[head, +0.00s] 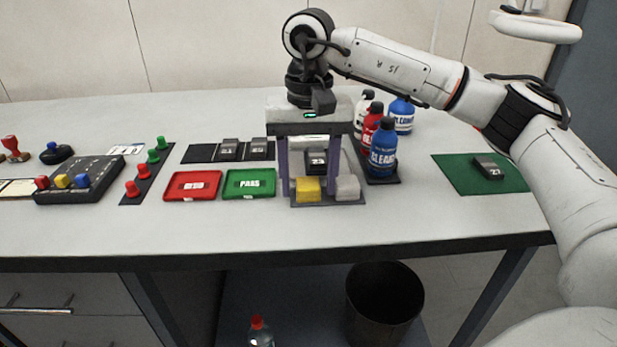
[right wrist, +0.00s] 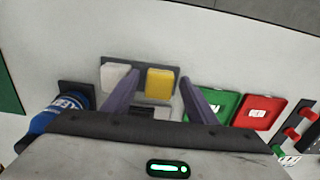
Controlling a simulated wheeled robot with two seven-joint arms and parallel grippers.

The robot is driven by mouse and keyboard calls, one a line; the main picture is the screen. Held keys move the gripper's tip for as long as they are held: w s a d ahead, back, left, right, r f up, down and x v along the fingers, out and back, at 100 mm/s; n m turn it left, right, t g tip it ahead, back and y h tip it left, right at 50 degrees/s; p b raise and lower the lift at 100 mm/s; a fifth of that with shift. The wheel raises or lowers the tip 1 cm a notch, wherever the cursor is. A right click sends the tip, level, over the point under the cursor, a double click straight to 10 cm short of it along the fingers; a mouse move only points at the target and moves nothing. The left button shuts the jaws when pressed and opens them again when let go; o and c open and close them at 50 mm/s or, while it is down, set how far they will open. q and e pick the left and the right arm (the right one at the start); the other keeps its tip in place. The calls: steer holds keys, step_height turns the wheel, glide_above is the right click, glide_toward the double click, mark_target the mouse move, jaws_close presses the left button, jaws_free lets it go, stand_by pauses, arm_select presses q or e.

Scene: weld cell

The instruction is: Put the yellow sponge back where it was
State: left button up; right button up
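The yellow sponge (head: 308,189) lies at the front of a dark grey mat (head: 327,205), left of a pale grey sponge (head: 347,188). In the right wrist view the yellow sponge (right wrist: 160,83) and the pale sponge (right wrist: 116,76) both sit on the mat. My right gripper (head: 322,185) is open above the mat, its purple fingers spread wide. In the right wrist view the gripper (right wrist: 158,82) has its fingertips on either side of the yellow sponge, with nothing held between them. My left gripper is not in view.
A dark block marked 23 (head: 317,163) sits behind the sponges. Bottles, including a blue one (head: 383,152), stand close on the right. The green tray (head: 249,184) and red tray (head: 192,186) lie left. A green mat (head: 452,178) holds another block. The table front is clear.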

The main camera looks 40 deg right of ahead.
mark_target(309, 186)
step_height(309, 186, up, 12)
steer(key=p, duration=0.3)
steer(key=shift+r, duration=0.2)
